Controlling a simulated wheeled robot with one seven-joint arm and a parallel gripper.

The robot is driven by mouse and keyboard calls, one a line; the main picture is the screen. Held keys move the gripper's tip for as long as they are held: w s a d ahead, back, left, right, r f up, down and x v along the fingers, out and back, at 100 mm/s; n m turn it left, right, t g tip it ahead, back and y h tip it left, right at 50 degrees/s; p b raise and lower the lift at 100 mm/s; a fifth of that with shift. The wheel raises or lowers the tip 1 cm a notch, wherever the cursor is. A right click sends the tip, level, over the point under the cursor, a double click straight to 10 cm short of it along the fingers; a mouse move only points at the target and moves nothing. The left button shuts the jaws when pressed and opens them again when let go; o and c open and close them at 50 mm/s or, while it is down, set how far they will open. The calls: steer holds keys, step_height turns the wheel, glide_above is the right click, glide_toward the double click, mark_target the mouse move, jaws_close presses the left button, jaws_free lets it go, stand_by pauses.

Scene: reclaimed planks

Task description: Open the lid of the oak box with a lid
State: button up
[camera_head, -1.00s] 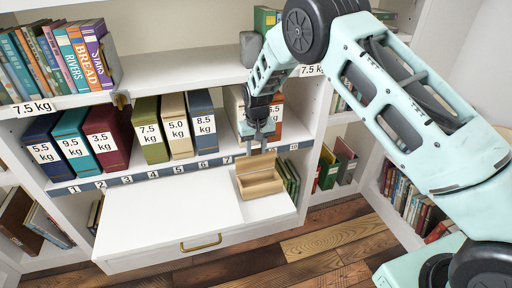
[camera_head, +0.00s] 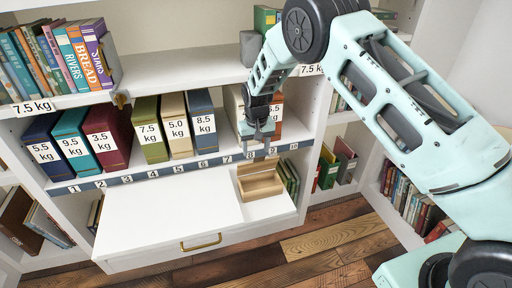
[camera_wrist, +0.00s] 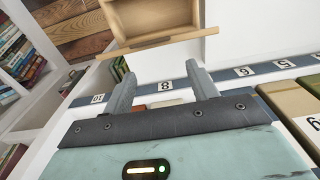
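The oak box (camera_head: 262,188) stands on the white drawer-like surface in front of the shelf, right of its middle. Its lid (camera_head: 256,167) stands raised along the back edge, and the box's inside shows. In the wrist view the open box (camera_wrist: 150,18) is at the top, with the lid (camera_wrist: 160,43) seen nearly edge-on as a pale strip. My gripper (camera_head: 258,147) is above and just behind the lid. In the wrist view its fingers (camera_wrist: 161,78) are spread apart with nothing between them. They look close to the lid; I cannot tell whether they touch it.
A numbered strip (camera_head: 140,177) runs along the shelf edge behind the box. Weight-labelled binders (camera_head: 150,130) stand on that shelf, left of my gripper. The white surface (camera_head: 165,215) left of the box is clear. Books (camera_head: 291,180) stand close to the box's right.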

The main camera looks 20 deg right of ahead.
step_height(320, 180, up, 17)
steer(key=b, duration=0.1)
steer(key=shift+s+r, duration=0.2)
steer(key=shift+s, duration=0.25)
